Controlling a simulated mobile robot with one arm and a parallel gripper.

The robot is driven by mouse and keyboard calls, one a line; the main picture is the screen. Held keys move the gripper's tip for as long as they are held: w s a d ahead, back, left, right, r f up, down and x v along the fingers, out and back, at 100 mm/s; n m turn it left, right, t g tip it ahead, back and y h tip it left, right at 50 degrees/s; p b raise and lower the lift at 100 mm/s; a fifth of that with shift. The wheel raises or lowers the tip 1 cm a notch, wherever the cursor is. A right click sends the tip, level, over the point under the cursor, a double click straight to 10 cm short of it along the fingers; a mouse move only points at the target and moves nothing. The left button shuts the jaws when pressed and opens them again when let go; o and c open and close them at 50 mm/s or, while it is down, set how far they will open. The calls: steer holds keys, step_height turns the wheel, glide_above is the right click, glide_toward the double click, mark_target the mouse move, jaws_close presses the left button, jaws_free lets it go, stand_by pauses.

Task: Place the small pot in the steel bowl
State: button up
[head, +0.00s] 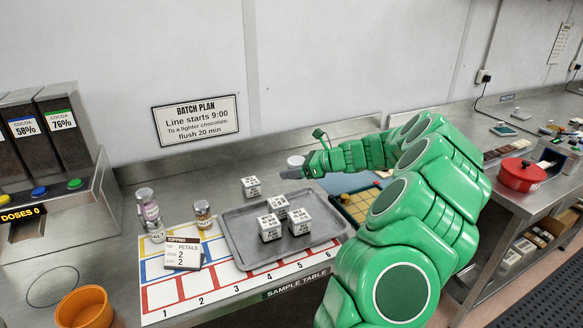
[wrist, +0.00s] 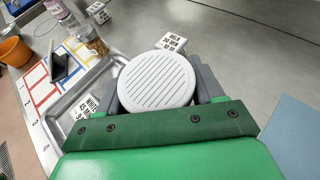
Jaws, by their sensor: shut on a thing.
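The small pot (wrist: 156,80) is white and round with a ridged top. It sits between the grey fingers of my gripper (wrist: 160,88) in the wrist view, and the gripper is shut on it. In the head view my gripper (head: 294,171) is above the sample table, past the back right edge of the tray, with the white pot (head: 296,160) at its tip. The pot's lower part is hidden in the wrist view. I see no steel bowl in either view.
A steel tray (head: 236,246) holds several white cubes; another cube (head: 251,187) stands behind it. Small jars (head: 203,215) and a topping card (head: 184,254) are left of it. An orange tub (head: 83,308) is front left. A red pot (head: 521,174) stands on the right counter.

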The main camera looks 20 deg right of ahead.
steer(key=shift+s+a+r, duration=0.15)
steer(key=shift+s+r, duration=0.1)
steer(key=shift+s, duration=0.1)
